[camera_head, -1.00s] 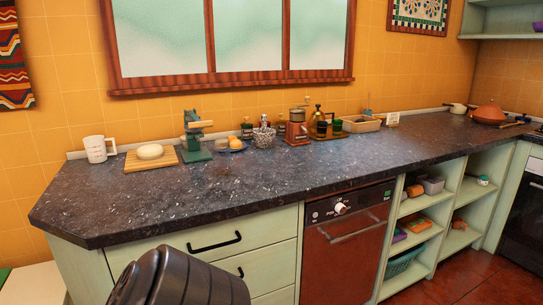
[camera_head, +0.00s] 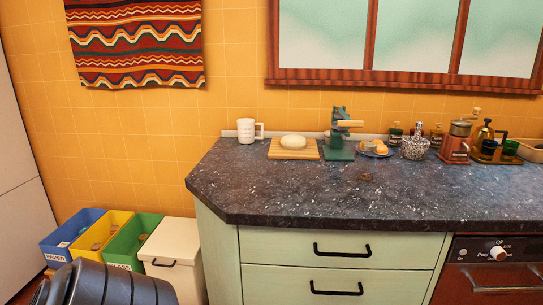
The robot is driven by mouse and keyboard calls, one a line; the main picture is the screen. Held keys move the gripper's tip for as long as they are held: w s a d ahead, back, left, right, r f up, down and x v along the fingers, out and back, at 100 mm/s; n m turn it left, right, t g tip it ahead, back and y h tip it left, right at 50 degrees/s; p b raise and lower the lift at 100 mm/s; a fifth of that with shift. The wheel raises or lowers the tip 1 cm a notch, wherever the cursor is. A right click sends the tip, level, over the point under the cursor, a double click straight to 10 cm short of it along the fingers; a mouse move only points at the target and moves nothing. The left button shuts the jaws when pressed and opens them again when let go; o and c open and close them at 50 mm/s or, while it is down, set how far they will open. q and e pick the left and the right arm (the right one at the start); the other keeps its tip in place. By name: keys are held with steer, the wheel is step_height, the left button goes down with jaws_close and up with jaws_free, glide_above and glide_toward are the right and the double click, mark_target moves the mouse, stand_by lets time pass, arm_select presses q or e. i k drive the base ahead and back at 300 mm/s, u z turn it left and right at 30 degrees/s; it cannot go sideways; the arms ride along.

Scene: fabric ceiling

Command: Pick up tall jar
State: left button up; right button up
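I cannot pick out a tall jar for certain in the head view. On the dark speckled counter (camera_head: 290,205) stand a white measuring cup (camera_head: 247,131), a green press-like device (camera_head: 339,135) with a wooden handle, a patterned bowl with utensils (camera_head: 415,147), a red-brown grinder (camera_head: 456,142) and a dark bottle (camera_head: 482,137) at the right. Small dark jars stand behind the bowl along the wall. A dark grey ribbed part of my own body shows at the bottom left. Neither gripper shows in the view.
A wooden board (camera_head: 312,152) holds a pale round item (camera_head: 293,142). A blue plate (camera_head: 366,153) holds food. Left of the counter stand blue (camera_head: 62,246), yellow (camera_head: 90,258) and green (camera_head: 122,258) bins and a white lidded bin (camera_head: 172,240). The counter's front half is clear.

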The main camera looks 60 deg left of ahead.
mark_target(368, 155)
steer(key=u, duration=2.1)
